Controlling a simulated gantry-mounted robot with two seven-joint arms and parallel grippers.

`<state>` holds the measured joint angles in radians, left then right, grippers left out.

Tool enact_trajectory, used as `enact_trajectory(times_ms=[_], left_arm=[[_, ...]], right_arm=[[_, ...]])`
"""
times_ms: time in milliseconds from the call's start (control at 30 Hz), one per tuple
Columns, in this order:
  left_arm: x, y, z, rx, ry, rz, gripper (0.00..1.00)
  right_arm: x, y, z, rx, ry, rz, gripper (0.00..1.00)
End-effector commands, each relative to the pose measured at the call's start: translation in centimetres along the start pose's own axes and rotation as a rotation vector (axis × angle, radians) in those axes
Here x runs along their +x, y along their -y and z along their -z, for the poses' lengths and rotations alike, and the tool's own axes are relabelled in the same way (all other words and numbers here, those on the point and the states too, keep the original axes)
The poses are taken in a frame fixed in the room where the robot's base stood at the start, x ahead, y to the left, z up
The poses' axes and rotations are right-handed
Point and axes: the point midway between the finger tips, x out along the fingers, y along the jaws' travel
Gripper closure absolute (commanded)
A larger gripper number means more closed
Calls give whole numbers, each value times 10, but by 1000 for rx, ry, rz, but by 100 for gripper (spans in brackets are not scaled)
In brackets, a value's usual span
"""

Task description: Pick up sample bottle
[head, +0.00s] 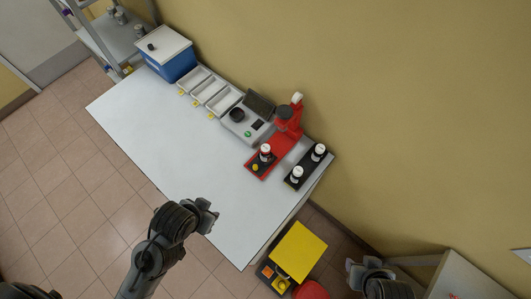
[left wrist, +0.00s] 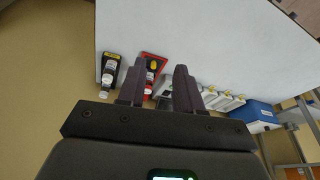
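White-capped sample bottles stand on a black tray (head: 306,166) at the table's right end: one at the back (head: 319,149) and one in front (head: 297,173). Another white-capped bottle (head: 265,151) stands on the base of a red device (head: 287,128). In the left wrist view the tray's bottles (left wrist: 107,79) lie left of the fingers, and the red device's bottle (left wrist: 150,76) shows between them. My left gripper (head: 208,214) is open and empty, near the table's front edge, well away from the bottles. My right gripper (head: 366,272) is low at right, off the table; its finger opening is unclear.
The white table (head: 160,130) is clear along its front half. A grey instrument (head: 245,124), several pale trays (head: 209,89) and a blue box (head: 170,60) line the back wall. A yellow-topped bin (head: 300,250) stands on the floor beyond the right end.

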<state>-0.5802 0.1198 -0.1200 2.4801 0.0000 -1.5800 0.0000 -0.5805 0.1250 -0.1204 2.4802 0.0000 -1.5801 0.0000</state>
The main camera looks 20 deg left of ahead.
Motion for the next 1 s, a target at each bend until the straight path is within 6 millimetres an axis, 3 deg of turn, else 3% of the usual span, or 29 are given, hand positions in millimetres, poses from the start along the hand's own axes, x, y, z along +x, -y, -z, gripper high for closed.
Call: enact_trajectory(times_ms=[367, 600, 867, 1000], left_arm=[[0, 0, 0, 0, 0, 0, 65], [0, 0, 0, 0, 0, 0, 29], [0, 0, 0, 0, 0, 1, 29], [0, 0, 9, -6, -48, 1, 29]], right_arm=[[0, 0, 0, 0, 0, -1, 57], [0, 1, 0, 4, 0, 3, 57], [0, 2, 0, 9, -1, 6, 57], [0, 2, 0, 9, -1, 6, 57]])
